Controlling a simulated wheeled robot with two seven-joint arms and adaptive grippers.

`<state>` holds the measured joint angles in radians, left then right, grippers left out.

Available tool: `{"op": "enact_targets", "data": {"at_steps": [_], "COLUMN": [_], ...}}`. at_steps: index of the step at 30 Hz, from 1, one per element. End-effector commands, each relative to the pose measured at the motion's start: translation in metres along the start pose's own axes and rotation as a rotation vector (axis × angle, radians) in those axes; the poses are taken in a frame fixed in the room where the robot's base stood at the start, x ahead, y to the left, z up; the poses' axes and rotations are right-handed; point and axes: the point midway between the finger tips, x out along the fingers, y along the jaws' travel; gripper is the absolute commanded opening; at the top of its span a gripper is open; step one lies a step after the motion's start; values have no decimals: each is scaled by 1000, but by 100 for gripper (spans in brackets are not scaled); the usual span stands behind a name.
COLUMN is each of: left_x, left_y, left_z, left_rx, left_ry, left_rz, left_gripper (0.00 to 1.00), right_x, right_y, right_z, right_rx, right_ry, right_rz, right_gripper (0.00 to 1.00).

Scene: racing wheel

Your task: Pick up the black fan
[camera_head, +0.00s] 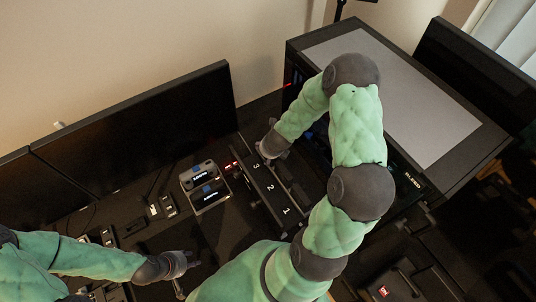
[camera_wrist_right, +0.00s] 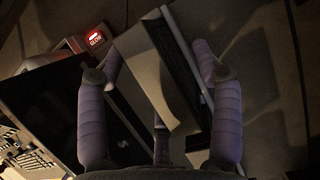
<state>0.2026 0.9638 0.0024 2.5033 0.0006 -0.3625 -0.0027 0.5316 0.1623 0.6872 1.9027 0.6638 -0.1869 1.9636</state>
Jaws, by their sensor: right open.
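I cannot pick out a black fan for certain in either view. My right gripper (camera_head: 268,150) is at the back end of a dark unit (camera_head: 264,183) marked 3, 2, 1 in the head view; its forearm hides part of the area. In the right wrist view its two padded fingers (camera_wrist_right: 160,75) are spread apart. A pale flat panel (camera_wrist_right: 150,72) and a dark strip show between and beyond them; I cannot tell whether they touch. My left gripper (camera_head: 183,266) hangs over the dark desk at lower left, its jaw unclear.
Two small labelled boxes (camera_head: 205,186) sit left of the numbered unit. A black monitor (camera_head: 150,130) stands behind them. A large black case with a grey top panel (camera_head: 400,95) stands at the right. A small red display shows in the wrist view (camera_wrist_right: 96,38).

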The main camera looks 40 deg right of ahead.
Motion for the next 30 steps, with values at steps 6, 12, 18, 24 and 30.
{"op": "enact_targets", "data": {"at_steps": [6,12,18,24,30], "left_x": [0,0,-1,-9,-27], "left_y": [0,0,0,3,10], "left_z": [0,0,0,0,1], "left_rx": [0,0,0,0,0], "left_ry": [0,0,0,0,0], "left_rz": [0,0,0,0,0], "left_gripper": [40,40,40,40,40], "right_x": [0,0,-2,-15,-47], "right_y": [0,0,0,0,0], "right_z": [0,0,1,7,20], "right_rx": [0,0,1,0,1], "right_ry": [0,0,-1,-2,-2], "right_rz": [0,0,0,-1,0], "right_gripper": [18,1,1,1,1]}}
